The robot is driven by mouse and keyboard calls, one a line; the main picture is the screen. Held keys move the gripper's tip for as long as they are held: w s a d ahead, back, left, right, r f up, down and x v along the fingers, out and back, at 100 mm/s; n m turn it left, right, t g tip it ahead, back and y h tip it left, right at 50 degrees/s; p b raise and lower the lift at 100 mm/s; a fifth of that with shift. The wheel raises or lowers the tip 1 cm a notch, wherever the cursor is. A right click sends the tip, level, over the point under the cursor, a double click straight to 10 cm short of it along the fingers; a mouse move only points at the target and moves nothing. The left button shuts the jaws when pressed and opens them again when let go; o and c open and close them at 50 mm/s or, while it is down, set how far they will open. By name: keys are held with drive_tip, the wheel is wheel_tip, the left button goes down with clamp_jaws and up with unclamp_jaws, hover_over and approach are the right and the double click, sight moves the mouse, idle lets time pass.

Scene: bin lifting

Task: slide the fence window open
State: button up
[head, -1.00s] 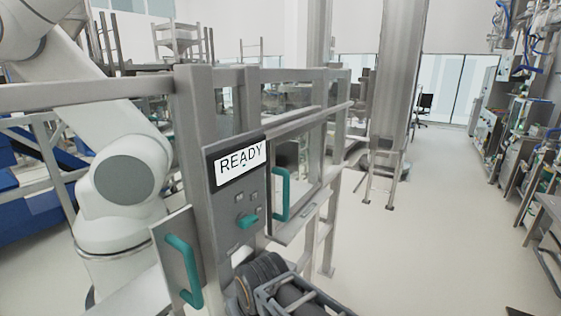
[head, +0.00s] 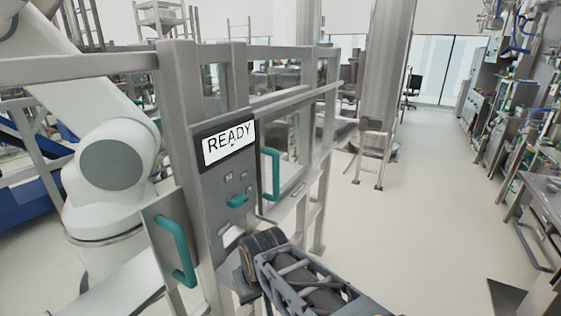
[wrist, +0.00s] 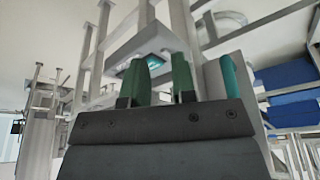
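The fence window (head: 290,150) is a clear pane in a grey frame, right of the control panel in the head view. Its upright teal handle (head: 270,174) stands at its left edge, beside the panel. I cannot tell how far the window stands from its closed position. My gripper (wrist: 168,75) shows two dark green fingers with a gap between them in the wrist view, and nothing is seen held. A teal bar (wrist: 230,78) stands right of the fingers, apart from them; which handle it is I cannot tell. In the head view my fingertips are hidden.
The control panel (head: 226,185) has a READY display (head: 229,143) and a teal knob. A lower door with a teal handle (head: 176,250) is at its left. A white robot arm (head: 110,165) stands behind the fence. Open floor (head: 430,220) lies to the right.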

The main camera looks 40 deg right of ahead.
drive_tip(key=shift+o, duration=1.4)
drive_tip(key=w+d+f+m+y+b, duration=0.1)
drive_tip(key=d+f+m, duration=0.2)
drive_tip(key=d+m, duration=0.2)
drive_tip(key=shift+w+d+g+b, duration=0.3)
drive_tip(key=shift+w+d+b, duration=0.05)
drive_tip(key=shift+d, duration=0.3)
drive_tip(key=shift+o, duration=0.9)
drive_tip(key=d+m, duration=0.1)
drive_tip(key=w+d+m+y, duration=0.1)
drive_tip(key=m, duration=0.1)
drive_tip(key=w+d+m+b, duration=0.1)
drive_tip(key=shift+d+f+m+t+y, duration=0.1)
drive_tip(key=shift+f+m+t+y, duration=0.2)
drive_tip(key=shift+t, duration=0.1)
drive_tip(key=w+d+r+m+t+y+b, duration=0.1)
drive_tip(key=w+d+r+m+t, duration=0.25)
drive_tip(key=d+m, duration=0.35)
drive_tip(key=w+d+r+m+t+y+b, duration=0.1)
drive_tip(key=w+d+r+m+t, duration=0.25)
drive_tip(key=d+m+t, duration=0.35)
wheel_tip(320, 180, up, 10)
drive_tip(key=w+m+t, duration=0.3)
drive_tip(key=m, duration=0.5)
drive_tip(key=p+x, duration=0.2)
drive_tip(key=x, duration=1)
drive_tip(key=shift+w+d+p, duration=0.25)
drive_tip(key=shift+d+p, duration=0.1)
drive_tip(key=shift+f, duration=0.15)
clamp_jaws()
